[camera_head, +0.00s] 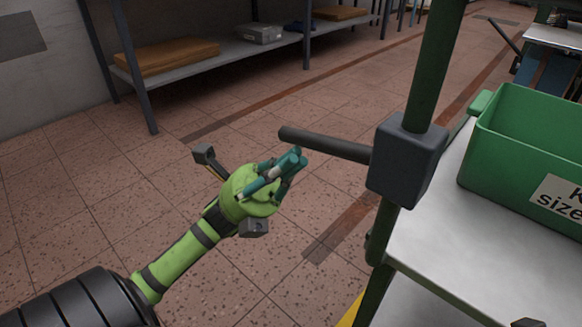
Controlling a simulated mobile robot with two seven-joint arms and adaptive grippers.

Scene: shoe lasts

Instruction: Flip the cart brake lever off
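The brake lever (325,144) is a dark grey bar that sticks out to the left from a dark grey block (407,160). The block sits on the green upright post (433,65) of the cart. The lever lies nearly level in the picture, its free end at the left. My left gripper (293,160) has teal fingers drawn together with nothing seen between them. Its fingertips show just below the lever's free end. I cannot tell whether they touch it, but they are not around it.
The cart's pale top (440,240) carries a green bin (500,130) with a size label. A shelf (235,52) with flat brown boxes and a grey case stands along the back. The tiled floor left of the cart is clear.

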